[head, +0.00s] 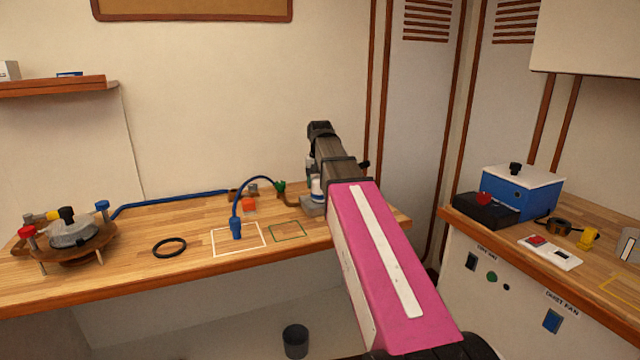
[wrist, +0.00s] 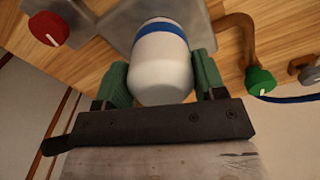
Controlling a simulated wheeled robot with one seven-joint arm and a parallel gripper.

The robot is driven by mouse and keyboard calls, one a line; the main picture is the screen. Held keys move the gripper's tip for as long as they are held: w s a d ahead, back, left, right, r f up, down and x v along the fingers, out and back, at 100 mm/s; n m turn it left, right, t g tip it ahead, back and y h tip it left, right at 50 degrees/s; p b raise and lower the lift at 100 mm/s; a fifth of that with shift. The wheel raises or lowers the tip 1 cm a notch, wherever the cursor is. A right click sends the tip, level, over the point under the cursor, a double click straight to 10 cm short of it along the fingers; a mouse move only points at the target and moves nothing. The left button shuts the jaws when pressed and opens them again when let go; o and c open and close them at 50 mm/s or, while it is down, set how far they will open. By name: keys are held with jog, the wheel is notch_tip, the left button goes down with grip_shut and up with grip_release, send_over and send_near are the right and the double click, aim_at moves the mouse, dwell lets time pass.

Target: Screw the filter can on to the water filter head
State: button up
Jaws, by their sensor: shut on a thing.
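The filter can (wrist: 162,72) is white with a blue band. It sits between the two green finger pads of my gripper (wrist: 161,85), which is shut on it. In the head view a small part of the white and blue can (head: 317,189) shows at the back right of the wooden bench, beside my arm. A grey metal plate (wrist: 118,20) lies behind the can in the wrist view; a grey block (head: 313,208) shows at the can's foot in the head view. My arm hides most of this spot. I cannot make out the filter head or whether the can touches it.
A red knob (wrist: 48,28) and a green knob (wrist: 260,80) on a brown pipe flank the can. The right counter holds a blue box (head: 520,192).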

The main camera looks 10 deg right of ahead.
jog(key=m, duration=0.3)
jog(key=shift+a, duration=0.1)
jog(key=shift+r, duration=0.1)
jog(key=o, duration=1.1)
jog(key=shift+c, duration=0.2)
jog(key=n, duration=0.3)
jog(key=shift+n, duration=2.1)
